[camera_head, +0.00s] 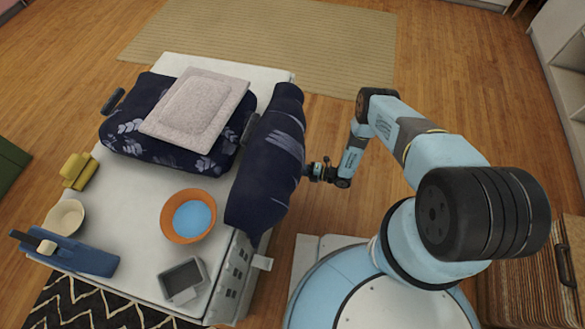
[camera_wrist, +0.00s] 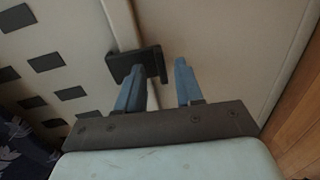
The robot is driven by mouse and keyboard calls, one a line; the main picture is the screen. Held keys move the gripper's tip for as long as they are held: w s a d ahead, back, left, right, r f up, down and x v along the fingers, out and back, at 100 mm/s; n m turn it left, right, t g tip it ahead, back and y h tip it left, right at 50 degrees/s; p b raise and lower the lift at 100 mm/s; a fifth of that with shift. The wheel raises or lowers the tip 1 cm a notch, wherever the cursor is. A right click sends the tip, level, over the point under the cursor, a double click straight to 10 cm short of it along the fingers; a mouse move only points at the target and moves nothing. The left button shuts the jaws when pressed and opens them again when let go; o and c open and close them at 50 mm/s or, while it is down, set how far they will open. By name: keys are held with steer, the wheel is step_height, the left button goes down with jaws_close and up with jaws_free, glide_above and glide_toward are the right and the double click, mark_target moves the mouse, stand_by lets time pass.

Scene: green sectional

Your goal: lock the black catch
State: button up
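The black catch (camera_wrist: 140,60) is a dark block at the end of a pale strip on a cream panel in the wrist view. My gripper (camera_wrist: 159,72) is open, with its two blue fingers apart. The left finger overlaps the catch's lower part in the picture; the right finger is to the right of it. I cannot tell whether either touches it. In the head view my gripper (camera_head: 310,171) is at the right edge of the dark blue rolled bundle (camera_head: 268,155). The catch cannot be made out there.
The white top (camera_head: 127,233) holds a patterned cushion (camera_head: 120,135), an orange bowl (camera_head: 188,238), a grey tray (camera_head: 182,280), a yellow object (camera_head: 78,170) and a blue box (camera_head: 75,257). Black rectangles (camera_wrist: 46,62) line the panel. Wooden floor (camera_head: 330,125) is clear beyond my gripper.

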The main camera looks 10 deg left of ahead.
steer(key=s+d+r, duration=0.1)
steer(key=d, duration=1.2)
steer(key=shift+s+r, duration=0.15)
steer(key=shift+r, duration=0.05)
